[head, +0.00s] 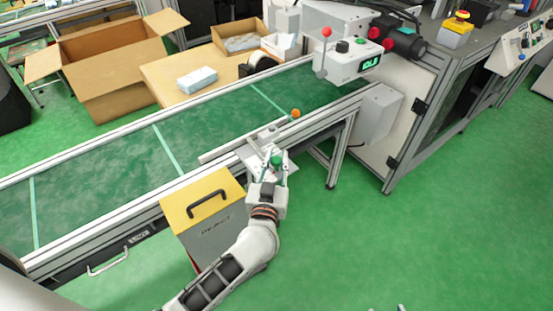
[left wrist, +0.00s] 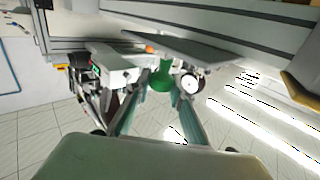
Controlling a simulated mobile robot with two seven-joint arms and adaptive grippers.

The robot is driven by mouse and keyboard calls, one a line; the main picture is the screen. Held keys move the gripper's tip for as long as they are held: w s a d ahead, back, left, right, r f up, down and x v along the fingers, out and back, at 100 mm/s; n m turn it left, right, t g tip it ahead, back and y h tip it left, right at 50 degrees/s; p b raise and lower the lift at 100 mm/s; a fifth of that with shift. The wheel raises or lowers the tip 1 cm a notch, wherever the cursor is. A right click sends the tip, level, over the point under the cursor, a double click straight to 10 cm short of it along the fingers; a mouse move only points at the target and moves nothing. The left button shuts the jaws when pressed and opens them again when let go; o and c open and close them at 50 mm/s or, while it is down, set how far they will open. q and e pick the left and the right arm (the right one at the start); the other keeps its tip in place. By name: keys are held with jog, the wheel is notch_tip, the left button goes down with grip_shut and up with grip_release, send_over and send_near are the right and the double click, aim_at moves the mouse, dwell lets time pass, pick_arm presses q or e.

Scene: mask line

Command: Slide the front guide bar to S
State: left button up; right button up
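The front guide bar (head: 228,146) is a pale metal rail along the near edge of the green conveyor belt (head: 205,125). A green knob (head: 277,160) sits on the bracket at the bar's near side. My left gripper (head: 276,163) is at this knob, with one finger on each side. In the left wrist view the green knob (left wrist: 161,77) lies between the fingertips, which look apart from it. A white round dial (left wrist: 190,84) is beside it. No S mark is readable. Only small grey tips, perhaps my right gripper, show at the head view's bottom edge.
An orange ball-like piece (head: 295,113) is at the belt's near edge. A yellow-topped reject bin (head: 203,198) stands left of my left wrist. A control box (head: 350,60) with a red-knobbed lever overhangs the belt. The green floor at right is clear.

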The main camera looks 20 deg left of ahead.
aim_at(261, 151)
pick_arm(q)
grip_shut()
jog(key=shift+w+a+r, duration=0.1)
jog(key=shift+w+a+r+p, duration=0.45)
jog(key=shift+w+a+p, duration=0.25)
jog(key=shift+p, duration=0.35)
jog(key=shift+w+a+f+p, duration=0.15)
jog(key=shift+w+a+p, duration=0.5)
jog(key=shift+a, duration=0.3)
jog(key=shift+w+a+f, duration=0.15)
jog(key=shift+a, duration=0.1)
jog(key=shift+a+f, duration=0.2)
pick_arm(e)
jog(key=shift+s+d+f, duration=0.2)
jog(key=shift+s+d, duration=0.45)
